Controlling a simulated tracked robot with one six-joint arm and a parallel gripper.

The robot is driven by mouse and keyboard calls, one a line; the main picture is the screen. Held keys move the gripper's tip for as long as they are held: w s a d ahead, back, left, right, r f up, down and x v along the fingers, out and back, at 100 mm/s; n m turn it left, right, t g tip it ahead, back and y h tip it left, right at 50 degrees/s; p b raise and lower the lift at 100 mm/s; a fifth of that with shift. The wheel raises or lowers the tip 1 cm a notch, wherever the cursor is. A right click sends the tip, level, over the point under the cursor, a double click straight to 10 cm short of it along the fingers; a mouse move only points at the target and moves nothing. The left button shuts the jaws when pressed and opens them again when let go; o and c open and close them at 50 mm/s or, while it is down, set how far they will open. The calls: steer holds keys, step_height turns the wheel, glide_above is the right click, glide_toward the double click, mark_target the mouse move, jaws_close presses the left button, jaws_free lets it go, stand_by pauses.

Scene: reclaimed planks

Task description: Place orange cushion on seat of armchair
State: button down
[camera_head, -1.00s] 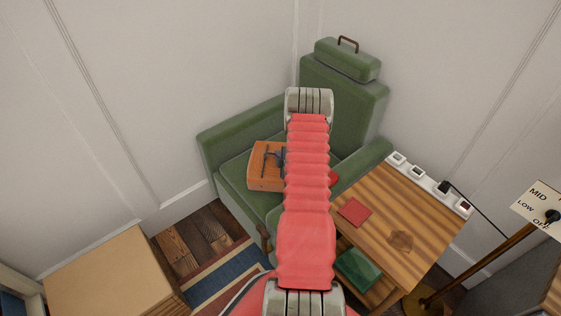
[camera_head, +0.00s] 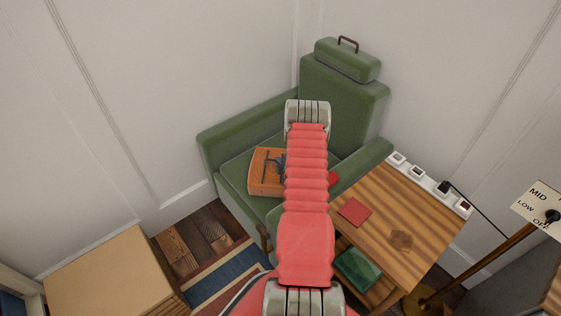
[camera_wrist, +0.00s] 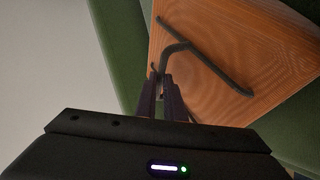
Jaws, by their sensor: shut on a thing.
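The orange cushion (camera_head: 261,175) is over the seat of the green armchair (camera_head: 237,170) in the head view, its right part hidden behind my arm. My gripper (camera_wrist: 165,80) is shut on that handle. In the head view my gripper is mostly hidden by my arm. The cushion lies at or very near the seat surface; I cannot tell whether it touches. Green armchair surfaces (camera_wrist: 120,50) show around it in the wrist view.
A wooden side table (camera_head: 425,207) with a red square (camera_head: 354,211) and a power strip (camera_head: 430,183) stands right of the armchair. A lamp post (camera_head: 485,255) is farther right. A cardboard-coloured box (camera_head: 112,280) is at the lower left. Walls close in behind the chair.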

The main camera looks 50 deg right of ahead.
steer(key=c, duration=1.9)
jaws_free()
steer(key=shift+o, duration=0.2)
steer(key=v, duration=1.2)
steer(key=shift+a, duration=0.1)
steer(key=shift+w, duration=0.15)
